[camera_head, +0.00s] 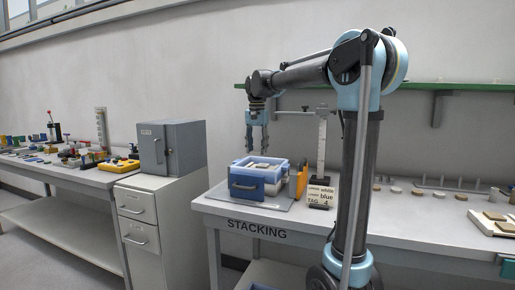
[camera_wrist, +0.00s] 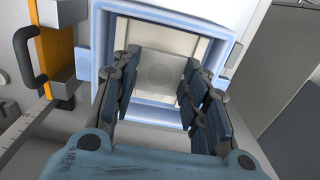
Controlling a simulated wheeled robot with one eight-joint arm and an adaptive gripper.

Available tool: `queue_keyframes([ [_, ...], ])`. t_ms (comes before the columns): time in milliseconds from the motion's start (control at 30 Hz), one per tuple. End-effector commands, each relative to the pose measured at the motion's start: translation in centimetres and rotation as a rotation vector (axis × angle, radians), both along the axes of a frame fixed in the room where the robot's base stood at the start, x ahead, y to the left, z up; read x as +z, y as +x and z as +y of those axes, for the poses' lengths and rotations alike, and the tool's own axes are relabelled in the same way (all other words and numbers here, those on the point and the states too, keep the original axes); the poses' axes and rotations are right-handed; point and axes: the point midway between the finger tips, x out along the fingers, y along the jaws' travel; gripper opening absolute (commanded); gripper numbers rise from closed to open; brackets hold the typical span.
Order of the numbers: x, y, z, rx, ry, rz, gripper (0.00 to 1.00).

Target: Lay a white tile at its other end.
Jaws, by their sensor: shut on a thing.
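The blue box-shaped furnace (camera_head: 260,190) stands on the bench labelled STACKING, with pale flat pieces (camera_head: 262,164) showing in its open top. My gripper (camera_head: 257,152) points down above it. In the wrist view, my gripper (camera_wrist: 160,75) is shut on a pale grey-white square tile (camera_wrist: 162,70) with a faint round mark. Under the tile, the furnace's light blue rim (camera_wrist: 103,75) frames a cream-white inside (camera_wrist: 172,38). The fingers hide the tile's side edges. I cannot tell how far the tile is above what lies below.
An orange panel (camera_head: 301,180) with a dark handle stands beside the furnace. Right of it are a small sign (camera_head: 321,193) reading "white", "lower", "blue" and a white upright scale (camera_head: 322,145). Small round pieces lie farther right. A grey cabinet (camera_head: 172,148) stands left.

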Motion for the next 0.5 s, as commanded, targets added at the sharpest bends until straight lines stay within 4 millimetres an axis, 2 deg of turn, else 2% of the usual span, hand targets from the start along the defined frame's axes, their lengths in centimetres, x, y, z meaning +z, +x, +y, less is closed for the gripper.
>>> queue_keyframes([
  [167,-0.6,0.1,-0.1,-0.002,0.000,0.000,0.17],
  [500,-3.1,0.1,-0.3,-0.004,0.000,0.000,0.17],
])
